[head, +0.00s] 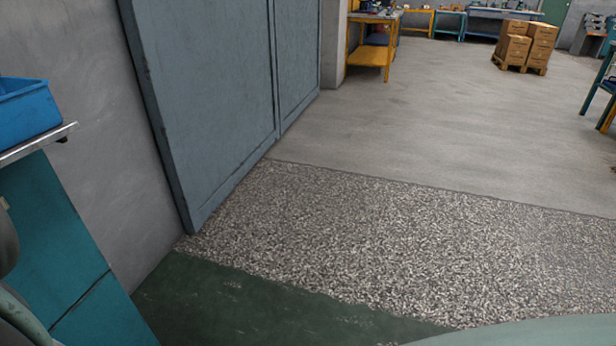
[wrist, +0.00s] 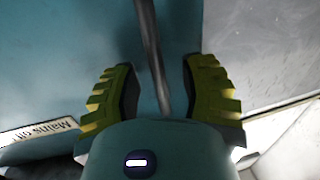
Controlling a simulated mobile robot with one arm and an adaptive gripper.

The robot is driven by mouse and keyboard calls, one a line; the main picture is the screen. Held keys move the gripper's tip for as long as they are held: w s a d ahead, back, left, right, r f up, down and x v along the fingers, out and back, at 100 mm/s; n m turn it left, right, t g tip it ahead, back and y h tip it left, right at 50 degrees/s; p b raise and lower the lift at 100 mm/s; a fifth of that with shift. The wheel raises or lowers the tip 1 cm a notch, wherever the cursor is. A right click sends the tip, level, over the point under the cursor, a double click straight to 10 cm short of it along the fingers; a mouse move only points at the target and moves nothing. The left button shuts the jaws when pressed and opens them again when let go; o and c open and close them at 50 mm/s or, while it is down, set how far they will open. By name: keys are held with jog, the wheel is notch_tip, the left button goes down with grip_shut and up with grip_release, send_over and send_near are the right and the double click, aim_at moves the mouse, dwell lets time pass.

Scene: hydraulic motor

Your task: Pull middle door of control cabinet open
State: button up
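In the wrist view, my gripper (wrist: 160,64) is open, with its two yellow-green ribbed fingers apart. A dark, narrow upright strip (wrist: 149,35) runs between the fingers, with room on both sides. I cannot tell whether it is a handle, a door edge or a gap. A teal panel (wrist: 60,55) fills the left side, with a "Mains off" label (wrist: 42,132) at its lower left. In the head view, a teal cabinet front (head: 45,235) stands at the left edge. I cannot tell which door is the middle one. My gripper is outside the head view.
In the head view, a blue bin (head: 28,108) sits on a metal-edged surface (head: 40,142) at the left. A large grey-blue door (head: 205,85) stands behind. The speckled floor (head: 350,235) is clear. A yellow table (head: 370,55) and boxes on a pallet (head: 525,45) are farther back.

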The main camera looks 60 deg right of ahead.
grip_shut()
dwell(0.5)
